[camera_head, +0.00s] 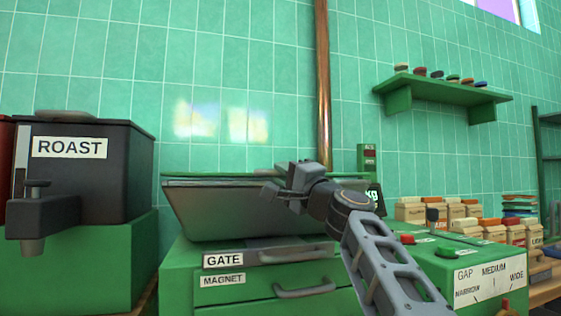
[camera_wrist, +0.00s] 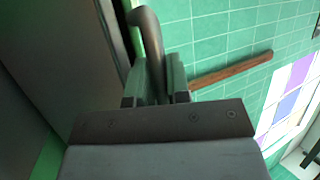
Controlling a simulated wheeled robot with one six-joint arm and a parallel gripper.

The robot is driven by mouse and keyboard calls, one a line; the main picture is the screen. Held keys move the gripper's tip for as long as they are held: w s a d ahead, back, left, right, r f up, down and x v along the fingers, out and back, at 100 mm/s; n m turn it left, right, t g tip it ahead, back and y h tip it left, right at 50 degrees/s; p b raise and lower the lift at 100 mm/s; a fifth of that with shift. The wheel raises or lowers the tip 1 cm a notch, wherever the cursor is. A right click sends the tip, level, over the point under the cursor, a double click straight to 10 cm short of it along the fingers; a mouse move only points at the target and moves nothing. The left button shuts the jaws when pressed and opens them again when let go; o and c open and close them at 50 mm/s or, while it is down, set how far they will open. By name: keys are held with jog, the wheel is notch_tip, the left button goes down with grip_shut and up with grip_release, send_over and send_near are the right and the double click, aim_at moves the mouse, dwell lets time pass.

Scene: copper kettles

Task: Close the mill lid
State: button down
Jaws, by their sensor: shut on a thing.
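The mill (camera_head: 225,210) has a dark, tapered hopper on a green body, with GATE and MAGNET labels below. Its lid shows edge-on as a thin green strip (camera_head: 225,174) along the hopper's top and looks almost level. I cannot tell whether it touches the rim all along. My gripper (camera_head: 285,187) is at the front right of the hopper's top edge. In the wrist view, my gripper (camera_wrist: 156,85) is shut on a curved dark handle (camera_wrist: 149,32), beside a large dark panel (camera_wrist: 50,60). The handle's lower end is hidden between the fingers.
The ROAST machine (camera_head: 85,165) stands at left on a green base. A green control box (camera_head: 485,265) marked GAP is at right, with several labelled bags (camera_head: 440,210) behind it. A copper pipe (camera_head: 322,90) runs up the tiled wall near a small shelf (camera_head: 440,92).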

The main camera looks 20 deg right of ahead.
jog(key=shift+w+f, duration=0.25)
jog(key=shift+f, duration=0.6)
jog(key=c, duration=1.1)
grip_release()
jog(key=shift+s+r, duration=0.1)
jog(key=v, duration=1.4)
